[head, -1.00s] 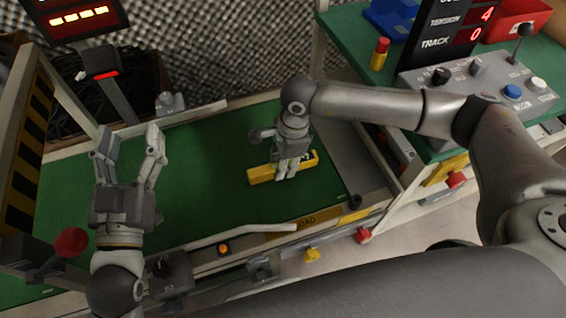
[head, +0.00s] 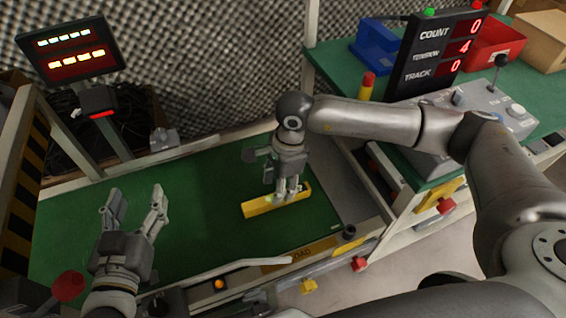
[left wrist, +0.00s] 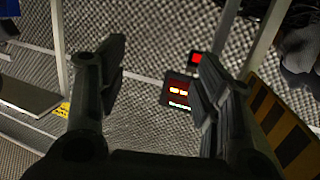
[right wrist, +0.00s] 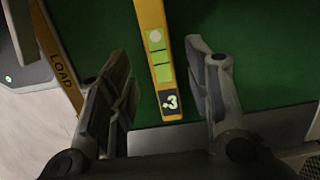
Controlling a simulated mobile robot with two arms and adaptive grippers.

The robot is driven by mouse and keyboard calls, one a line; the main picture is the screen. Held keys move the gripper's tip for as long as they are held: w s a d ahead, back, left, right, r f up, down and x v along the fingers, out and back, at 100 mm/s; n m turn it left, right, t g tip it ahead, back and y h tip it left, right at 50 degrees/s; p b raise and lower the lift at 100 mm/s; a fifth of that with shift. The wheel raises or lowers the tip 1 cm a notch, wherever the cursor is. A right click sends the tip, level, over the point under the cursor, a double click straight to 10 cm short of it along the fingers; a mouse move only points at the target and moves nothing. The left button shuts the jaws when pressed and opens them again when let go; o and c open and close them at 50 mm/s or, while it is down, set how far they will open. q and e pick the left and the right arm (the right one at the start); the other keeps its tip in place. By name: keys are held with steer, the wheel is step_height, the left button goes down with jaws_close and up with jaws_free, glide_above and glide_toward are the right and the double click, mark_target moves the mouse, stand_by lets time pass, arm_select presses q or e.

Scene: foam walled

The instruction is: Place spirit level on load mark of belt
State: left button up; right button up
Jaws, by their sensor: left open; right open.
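The yellow spirit level (head: 262,208) lies on the green belt (head: 205,185), toward the belt's right end. My right gripper (head: 287,192) points down over the level's right part, hiding some of it. In the right wrist view the level (right wrist: 158,60) shows between the open fingers (right wrist: 165,95), apart from both. A yellow LOAD label (head: 300,252) sits on the belt's near rail; it also shows in the right wrist view (right wrist: 60,70). My left gripper (head: 138,205) is open and empty above the belt's left part; its fingers (left wrist: 155,85) show in the left wrist view.
A lit display (head: 70,50) stands at back left, beside a striped post (head: 28,165). A control box (head: 475,110) and a counter display (head: 440,48) stand on the right bench. A red knob (head: 68,286) is near my left arm. The belt's middle is clear.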

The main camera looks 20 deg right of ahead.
arm_select(q)
steer(key=s+a+f+g+y+p, duration=0.1)
steer(key=s+f+g, duration=0.2)
steer(key=f, duration=0.3)
steer(key=shift+a+f+g, duration=0.2)
steer(key=shift+a+g, duration=0.2)
steer(key=shift+g, duration=0.1)
arm_select(e)
step_height(320, 180, up, 7)
steer(key=d, duration=0.1)
arm_select(q)
steer(key=shift+s, duration=0.1)
arm_select(e)
steer(key=shift+f, duration=0.1)
